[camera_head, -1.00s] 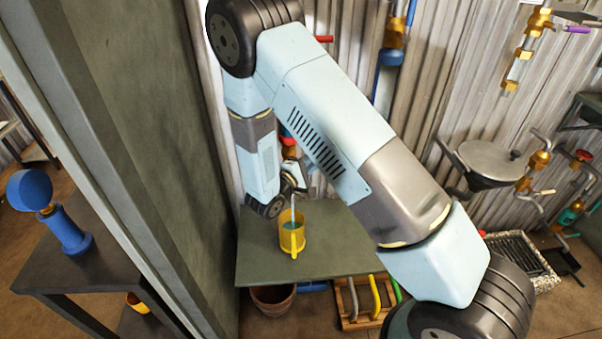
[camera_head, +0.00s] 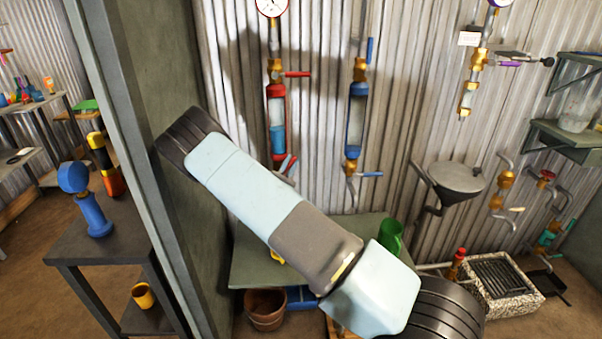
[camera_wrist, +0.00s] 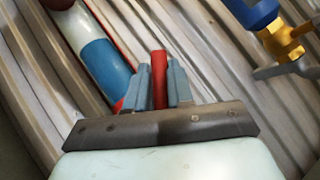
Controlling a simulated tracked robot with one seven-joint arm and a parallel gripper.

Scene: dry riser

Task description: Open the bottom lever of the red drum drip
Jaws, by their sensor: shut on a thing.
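The red drum drip (camera_head: 277,105) hangs on the corrugated wall, a red-framed glass cylinder with blue in its lower part. Its top lever (camera_head: 298,74) is red and points right. At its foot is the red bottom lever (camera_wrist: 158,78), which stands between the two blue-grey fingers of my gripper (camera_wrist: 160,84) in the wrist view. The gripper is shut on it. The drum's tilted red, white and blue body (camera_wrist: 98,58) shows just left of the fingers. In the head view my arm lies below the drip, and the grip itself is too small to make out.
A similar blue drum drip (camera_head: 354,125) with blue levers hangs to the right. Below is a grey-green table (camera_head: 345,228) with a green mug (camera_head: 391,236). A dark partition (camera_head: 160,80) stands close on the left. A round metal pan (camera_head: 455,177) juts from the wall at right.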

